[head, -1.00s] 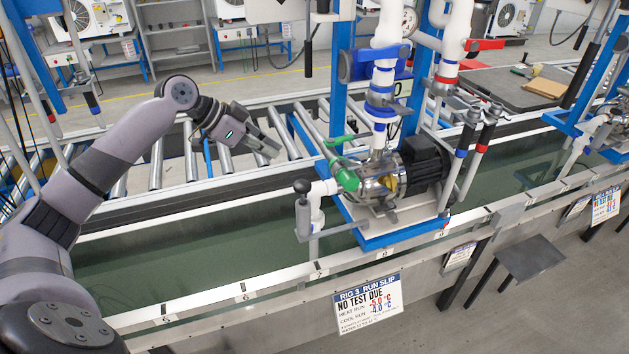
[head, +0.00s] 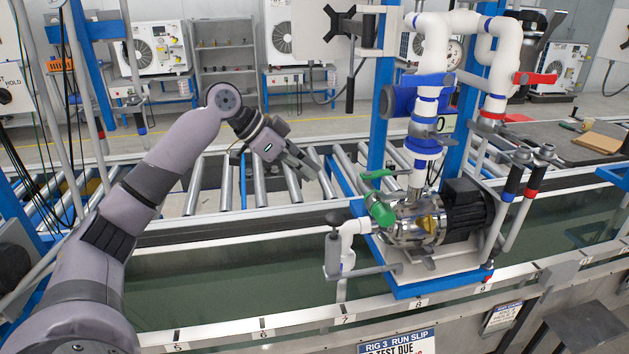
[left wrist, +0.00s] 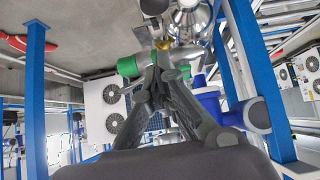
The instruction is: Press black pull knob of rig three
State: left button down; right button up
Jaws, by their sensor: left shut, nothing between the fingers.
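Rig three's pump stand (head: 425,283) is right of centre in the head view, with a silver and black pump, white pipes and a green-handled valve (head: 380,208). A small dark knob (head: 335,219) tops a grey cylinder on a white pipe at the stand's left; I cannot tell for sure whether it is the black pull knob. My left gripper (head: 308,168) is shut and empty, in the air above and left of that knob, apart from it. In the left wrist view its closed fingers (left wrist: 158,62) point toward the silver pump parts. My right gripper is out of view.
The rig 3 run slip (head: 397,343) hangs on the front rail, partly cut off. Roller conveyor (head: 235,185) lies behind the green trough (head: 220,265). Black- and red-gripped handles (head: 523,180) stand at the rig's right. A blue-covered valve (head: 405,102) sits above.

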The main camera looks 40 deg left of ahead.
pick_arm(q)
jog(key=p, duration=0.2)
send_over(329, 218)
jog(key=f, duration=0.6)
jog(key=shift+w+d+f, duration=0.15)
jog(key=shift+w+d, duration=0.15)
jog(key=shift+w, duration=0.1)
notch_tip(329, 218, down, 2)
jog(key=shift+a+f, duration=0.1)
jog(key=shift+f, duration=0.15)
jog(key=shift+s+f, duration=0.1)
jog(key=shift+f, duration=0.5)
notch_tip(329, 218, down, 4)
jog(key=shift+f+b, duration=0.15)
jog(key=shift+b, duration=0.5)
